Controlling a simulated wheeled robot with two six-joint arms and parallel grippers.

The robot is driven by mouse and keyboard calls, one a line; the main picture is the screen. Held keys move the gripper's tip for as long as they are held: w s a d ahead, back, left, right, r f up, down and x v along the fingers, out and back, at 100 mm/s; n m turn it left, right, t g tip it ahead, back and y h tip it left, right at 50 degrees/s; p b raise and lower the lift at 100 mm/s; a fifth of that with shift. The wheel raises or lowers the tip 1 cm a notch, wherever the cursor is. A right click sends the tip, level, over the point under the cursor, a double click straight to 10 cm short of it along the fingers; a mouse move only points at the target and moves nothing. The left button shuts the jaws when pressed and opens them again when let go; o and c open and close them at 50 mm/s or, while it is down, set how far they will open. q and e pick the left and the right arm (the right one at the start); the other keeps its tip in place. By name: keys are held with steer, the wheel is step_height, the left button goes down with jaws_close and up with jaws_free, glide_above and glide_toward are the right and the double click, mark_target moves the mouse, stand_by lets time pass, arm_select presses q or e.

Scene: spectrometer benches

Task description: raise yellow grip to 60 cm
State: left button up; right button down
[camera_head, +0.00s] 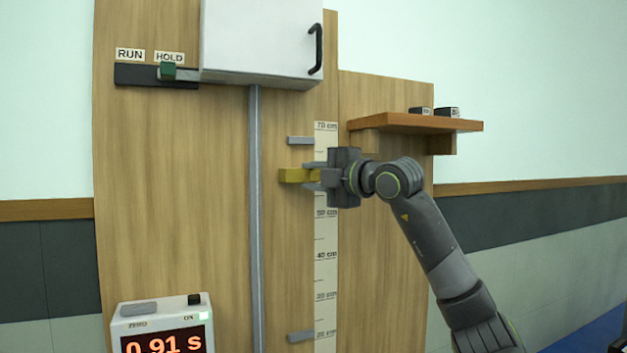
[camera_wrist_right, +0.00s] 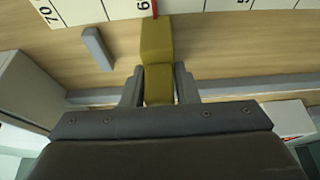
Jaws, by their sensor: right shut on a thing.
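The yellow grip (camera_head: 296,175) is a small block beside the upright scale (camera_head: 326,235) on the wooden board. It stands between the 50 cm and 70 cm marks, about level with where 60 cm lies; that label is hidden by my gripper in the head view. In the right wrist view the yellow grip (camera_wrist_right: 157,45) lines up with a partly covered label beginning with 6. My right gripper (camera_head: 313,177) is shut on the grip, one finger on each side (camera_wrist_right: 158,86). My left gripper is not in view.
Grey pegs stick out above (camera_head: 300,140) and below (camera_head: 301,337) the grip. A grey vertical rail (camera_head: 256,200) runs left of it. A white cabinet (camera_head: 262,40) hangs above, and a wooden shelf (camera_head: 415,122) is at right. A timer (camera_head: 162,325) reads 0.91 s.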

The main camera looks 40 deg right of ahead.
steer(key=c, duration=1.2)
jaws_free()
steer(key=shift+c, duration=0.2)
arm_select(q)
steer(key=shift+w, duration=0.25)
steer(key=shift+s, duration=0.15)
arm_select(e)
steer(key=shift+s+f, duration=0.1)
steer(key=shift+s, duration=0.1)
arm_select(q)
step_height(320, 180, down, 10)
steer(key=b, duration=1)
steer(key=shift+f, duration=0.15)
arm_select(e)
steer(key=s+d, duration=0.2)
steer(key=s, duration=1.5)
steer(key=shift+d, duration=0.4)
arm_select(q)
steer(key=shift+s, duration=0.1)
arm_select(e)
steer(key=shift+w+a, duration=0.1)
steer(key=shift+w, duration=0.05)
